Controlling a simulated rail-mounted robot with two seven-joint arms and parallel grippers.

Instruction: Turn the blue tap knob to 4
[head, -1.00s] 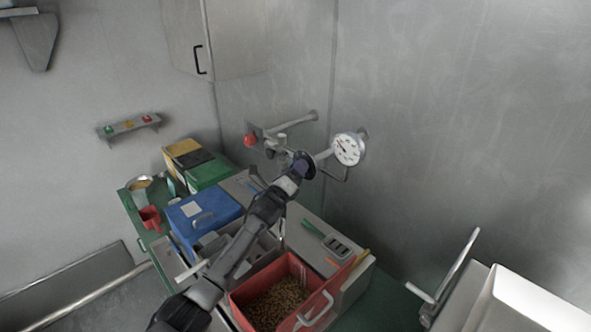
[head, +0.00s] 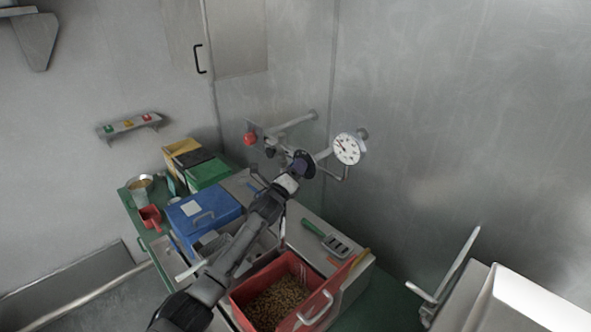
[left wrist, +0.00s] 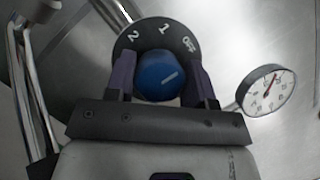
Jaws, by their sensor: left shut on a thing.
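The blue tap knob (left wrist: 162,76) sits between the two dark purple fingers of my left gripper (left wrist: 163,79), which is shut on it from both sides. A white line on the knob's face slants toward the upper right. The dark dial plate (left wrist: 135,40) behind it shows 2, 1 and OFF along its top; any other marks are hidden by the gripper. In the head view my left gripper (head: 298,168) reaches the dark round dial (head: 309,160) on the wall pipework; the knob is hidden there. My right gripper is not in view.
A white pressure gauge (head: 347,149) stands just right of the dial. A red knob (head: 250,139) is on the pipes to the left.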

